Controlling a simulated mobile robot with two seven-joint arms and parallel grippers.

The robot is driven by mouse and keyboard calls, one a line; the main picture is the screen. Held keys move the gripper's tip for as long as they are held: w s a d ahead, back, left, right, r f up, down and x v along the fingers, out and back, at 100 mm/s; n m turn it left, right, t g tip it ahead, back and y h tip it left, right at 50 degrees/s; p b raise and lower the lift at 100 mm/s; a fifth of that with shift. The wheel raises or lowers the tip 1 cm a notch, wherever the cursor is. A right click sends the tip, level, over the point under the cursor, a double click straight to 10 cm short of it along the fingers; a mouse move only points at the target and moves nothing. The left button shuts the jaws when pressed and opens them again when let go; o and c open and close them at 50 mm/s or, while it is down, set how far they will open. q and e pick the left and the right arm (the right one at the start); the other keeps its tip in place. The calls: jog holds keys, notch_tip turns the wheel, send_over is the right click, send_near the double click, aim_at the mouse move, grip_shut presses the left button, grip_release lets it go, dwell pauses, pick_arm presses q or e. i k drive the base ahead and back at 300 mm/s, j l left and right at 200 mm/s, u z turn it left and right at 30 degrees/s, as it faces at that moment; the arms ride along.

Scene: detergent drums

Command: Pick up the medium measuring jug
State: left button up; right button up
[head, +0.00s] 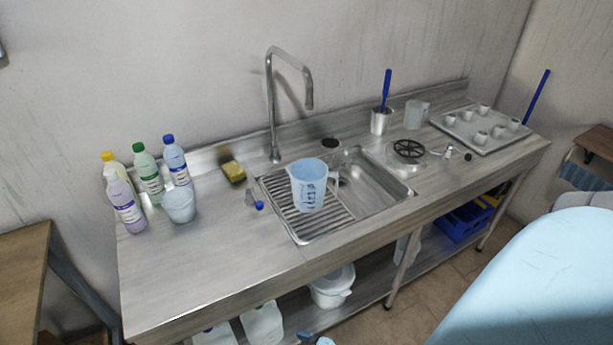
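A translucent light-blue measuring jug (308,190) with dark markings and a handle on its right stands upright on the ribbed drainer (322,222), at the left of the sink. A smaller grey jug (415,114) with a handle stands at the back right of the counter. A pale blue-white tub or jug (180,206) stands at the left by the bottles; I cannot tell if it has a handle. The view does not label which is the medium one. Neither of my grippers can be made out.
Several detergent bottles (148,172) stand at the left and a sponge (233,171) lies behind the drainer. A tall tap (272,110) rises behind the sink (372,193). A tray (490,140) of small cups is at the right. The front-left counter is clear.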

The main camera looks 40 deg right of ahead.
aim_at(308, 175)
jog(key=z, duration=1.3)
jog(key=i+u, duration=0.7)
jog(key=k+j, duration=0.1)
